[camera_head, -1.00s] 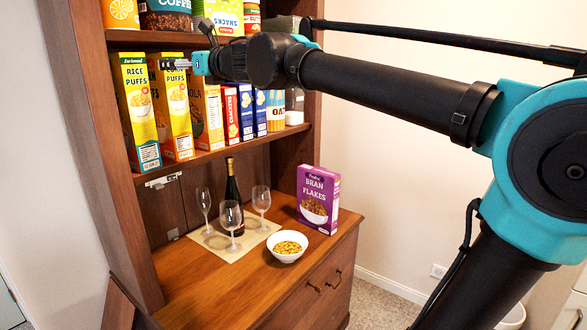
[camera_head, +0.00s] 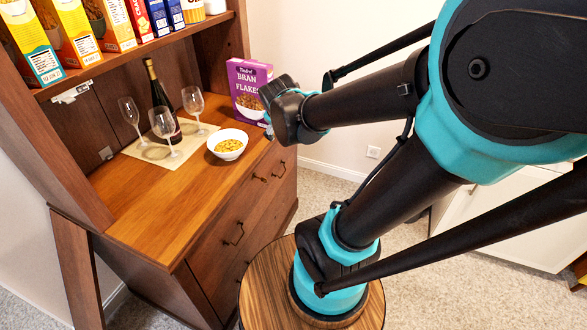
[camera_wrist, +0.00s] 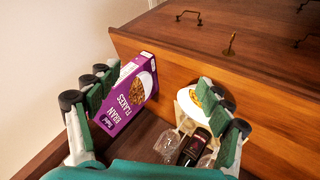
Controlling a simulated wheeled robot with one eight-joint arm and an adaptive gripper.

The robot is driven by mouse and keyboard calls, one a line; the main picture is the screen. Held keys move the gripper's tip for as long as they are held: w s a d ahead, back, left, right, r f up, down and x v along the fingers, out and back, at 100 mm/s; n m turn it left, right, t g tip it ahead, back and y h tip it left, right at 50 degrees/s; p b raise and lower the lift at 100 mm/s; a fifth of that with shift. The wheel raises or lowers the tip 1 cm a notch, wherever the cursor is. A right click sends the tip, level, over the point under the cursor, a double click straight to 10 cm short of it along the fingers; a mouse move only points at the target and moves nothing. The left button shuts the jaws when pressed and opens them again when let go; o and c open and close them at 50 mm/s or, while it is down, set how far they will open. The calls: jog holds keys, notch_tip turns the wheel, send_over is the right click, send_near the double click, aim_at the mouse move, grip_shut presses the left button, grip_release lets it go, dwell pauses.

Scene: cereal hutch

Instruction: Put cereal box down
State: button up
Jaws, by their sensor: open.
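The purple Bran Flakes cereal box (camera_head: 246,88) stands upright on the wooden hutch counter (camera_head: 150,217), at its far right end. In the wrist view the box (camera_wrist: 130,95) appears upside down, close to the left finger. My gripper (camera_wrist: 160,78) is open, its green-padded fingers spread wide. The box lies towards the left of the gap, beyond the fingers; I cannot tell whether a finger touches it. In the head view my arm's end reaches the counter's right side, near the box's lower right, and my fingers cannot be made out.
A white bowl of cereal (camera_head: 228,145) stands in front of the box. Several wine glasses (camera_head: 163,123) and a dark bottle (camera_head: 158,98) stand on a beige mat (camera_head: 135,150) to the left. More cereal boxes (camera_head: 72,33) line the shelf above. The counter's front left is clear.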

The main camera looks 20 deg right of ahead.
jog(key=s+f+m+g+y, duration=0.2)
jog(key=s+f+m+g, duration=0.2)
jog(key=s+f+m, duration=0.3)
jog(key=s+f, duration=0.5)
jog(key=s, duration=0.2)
jog(key=shift+s+a+f, duration=0.2)
jog(key=shift+s+a, duration=0.15)
jog(key=shift+s, duration=0.05)
